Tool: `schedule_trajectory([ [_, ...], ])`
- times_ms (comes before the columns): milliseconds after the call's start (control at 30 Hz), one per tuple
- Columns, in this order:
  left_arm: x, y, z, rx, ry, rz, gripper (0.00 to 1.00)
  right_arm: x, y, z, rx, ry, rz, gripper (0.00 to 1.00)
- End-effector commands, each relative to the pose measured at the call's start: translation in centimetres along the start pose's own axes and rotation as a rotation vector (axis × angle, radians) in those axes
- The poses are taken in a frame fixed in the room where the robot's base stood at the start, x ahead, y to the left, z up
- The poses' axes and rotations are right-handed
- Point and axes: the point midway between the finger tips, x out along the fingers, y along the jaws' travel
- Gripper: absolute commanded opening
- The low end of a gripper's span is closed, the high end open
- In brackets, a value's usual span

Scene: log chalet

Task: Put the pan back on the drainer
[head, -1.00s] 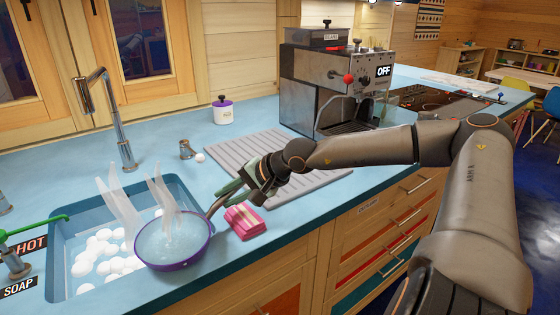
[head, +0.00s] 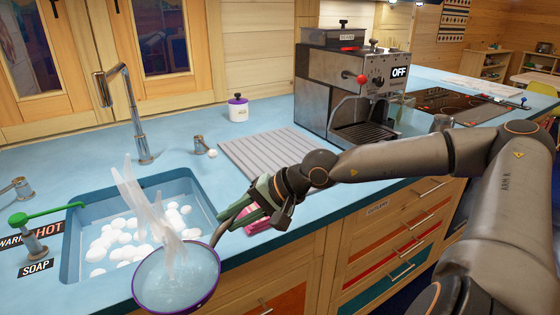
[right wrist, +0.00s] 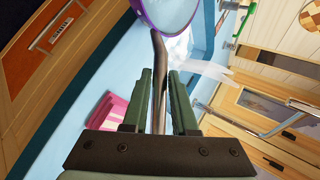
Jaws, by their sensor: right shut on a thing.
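The pan (head: 172,284) has a purple rim and a pale blue inside, with white translucent wisps rising above it. My right gripper (head: 246,208) is shut on its handle; the right wrist view shows the handle (right wrist: 158,60) between the two green fingers (right wrist: 160,88). The pan is near the front right corner of the sink, at the counter's front edge. The drainer (head: 262,150), a grey ridged mat, lies bare on the counter beyond my gripper; my gripper and arm hide its near part. My left gripper is out of view.
The sink (head: 75,250) holds several white balls of foam, with a tall tap (head: 135,115) behind. A pink sponge (head: 256,221) lies under my gripper. A coffee machine (head: 345,85) stands right of the drainer. A white jar (head: 238,108) is behind it.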

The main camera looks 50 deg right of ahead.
Motion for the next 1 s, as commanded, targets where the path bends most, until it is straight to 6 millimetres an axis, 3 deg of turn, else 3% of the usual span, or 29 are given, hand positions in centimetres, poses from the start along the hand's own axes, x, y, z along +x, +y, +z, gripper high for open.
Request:
schedule_trajectory([
  [267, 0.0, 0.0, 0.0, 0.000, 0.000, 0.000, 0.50, 0.3, -1.0, 9.6, -0.162, -0.208, -0.014, 0.00],
  [500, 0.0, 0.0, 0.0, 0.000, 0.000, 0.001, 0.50, 0.5, -1.4, 14.3, -0.244, -0.312, -0.015, 0.00],
  [733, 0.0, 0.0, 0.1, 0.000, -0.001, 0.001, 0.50, 0.8, -1.9, 15.9, -0.290, -0.351, -0.020, 0.00],
  [1000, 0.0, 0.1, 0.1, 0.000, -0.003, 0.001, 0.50, 0.7, -2.1, 15.8, -0.297, -0.347, -0.027, 0.00],
])
